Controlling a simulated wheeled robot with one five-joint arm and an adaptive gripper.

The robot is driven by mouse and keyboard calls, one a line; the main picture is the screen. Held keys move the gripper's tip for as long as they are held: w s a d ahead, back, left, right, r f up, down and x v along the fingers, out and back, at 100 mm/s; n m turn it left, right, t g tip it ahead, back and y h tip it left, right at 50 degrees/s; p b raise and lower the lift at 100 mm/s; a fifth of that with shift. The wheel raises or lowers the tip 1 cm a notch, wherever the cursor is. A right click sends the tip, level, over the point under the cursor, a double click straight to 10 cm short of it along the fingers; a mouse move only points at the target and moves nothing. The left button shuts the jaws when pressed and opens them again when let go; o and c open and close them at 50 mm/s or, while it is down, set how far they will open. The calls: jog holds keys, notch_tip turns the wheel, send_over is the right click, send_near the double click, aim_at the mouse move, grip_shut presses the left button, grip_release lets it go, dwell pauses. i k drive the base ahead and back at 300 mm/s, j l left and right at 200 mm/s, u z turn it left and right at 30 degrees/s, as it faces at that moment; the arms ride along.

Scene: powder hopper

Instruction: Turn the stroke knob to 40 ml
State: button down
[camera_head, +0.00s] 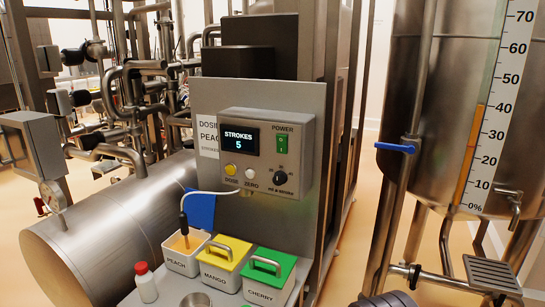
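The stroke knob (280,178) is a small black dial at the lower right of the grey control box (308,155). Small marks surround it and an "ml a stroke" label sits below, but its pointer setting is too small to read. The display (238,140) reads "STROKES 5". The green power switch (282,146) is above the knob. The yellow DOSE button (231,170) and the white ZERO button (250,173) are to its left.
Below the box stand an open PEACH bin (176,262), a yellow-lidded MANGO bin (211,278) and a green-lidded CHERRY bin (253,293). A red-capped bottle (146,284) stands at left. A steel tank (440,85) with a blue-handled valve (395,147) is at right.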

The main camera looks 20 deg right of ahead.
aim_at(280, 177)
jog(key=i+j+z, duration=0.1)
jog(key=j, duration=0.4)
jog(key=i+j+z, duration=0.15)
jog(key=j, duration=0.4)
jog(key=i+j+z, duration=0.1)
jog(key=j, duration=0.4)
jog(key=i+j+z, duration=0.1)
jog(key=i+j, duration=0.1)
jog(key=j, duration=0.1)
